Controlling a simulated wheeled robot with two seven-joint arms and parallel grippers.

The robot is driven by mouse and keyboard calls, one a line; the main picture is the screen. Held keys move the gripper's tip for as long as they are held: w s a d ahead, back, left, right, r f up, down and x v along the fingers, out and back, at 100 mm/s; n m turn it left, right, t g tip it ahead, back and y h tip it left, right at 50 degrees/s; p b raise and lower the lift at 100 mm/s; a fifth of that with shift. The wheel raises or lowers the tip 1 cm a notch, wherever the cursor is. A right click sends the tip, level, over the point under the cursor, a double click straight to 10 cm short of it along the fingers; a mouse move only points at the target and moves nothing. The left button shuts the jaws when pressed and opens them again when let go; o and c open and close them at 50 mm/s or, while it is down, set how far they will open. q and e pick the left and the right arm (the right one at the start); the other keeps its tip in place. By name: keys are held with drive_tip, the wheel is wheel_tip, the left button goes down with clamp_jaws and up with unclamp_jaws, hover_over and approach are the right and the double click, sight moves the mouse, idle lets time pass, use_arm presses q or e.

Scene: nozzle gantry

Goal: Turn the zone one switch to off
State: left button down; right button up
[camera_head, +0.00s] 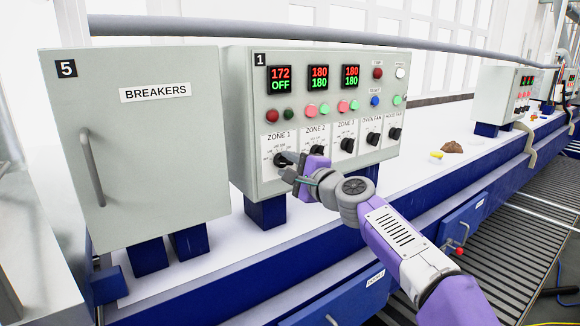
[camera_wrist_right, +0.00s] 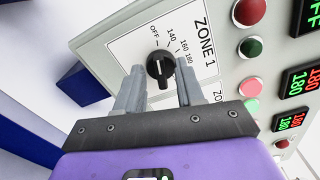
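The zone one switch (camera_head: 280,160) is a black rotary knob on the white ZONE 1 plate of the grey control box. In the right wrist view the knob (camera_wrist_right: 160,69) shows clearly, with OFF, 140, 160 and 180 marked around it. My right gripper (camera_head: 291,163) is at the knob. In the wrist view its two grey fingers (camera_wrist_right: 159,80) stand apart on either side of the knob, with a small gap at each side. The zone one display (camera_head: 281,79) reads 172 in red above OFF in green. My left gripper is out of view.
The other knobs (camera_head: 347,145) sit in a row to the right, close to my right gripper. Buttons (camera_head: 312,111) are above them. A closed BREAKERS cabinet (camera_head: 150,150) with a handle stands at left. A pipe (camera_head: 300,33) runs behind.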

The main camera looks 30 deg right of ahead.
drive_tip(key=s+b, duration=0.1)
drive_tip(key=s, duration=0.6)
drive_tip(key=shift+s+d, duration=0.25)
drive_tip(key=shift+d, duration=0.1)
idle(0.4)
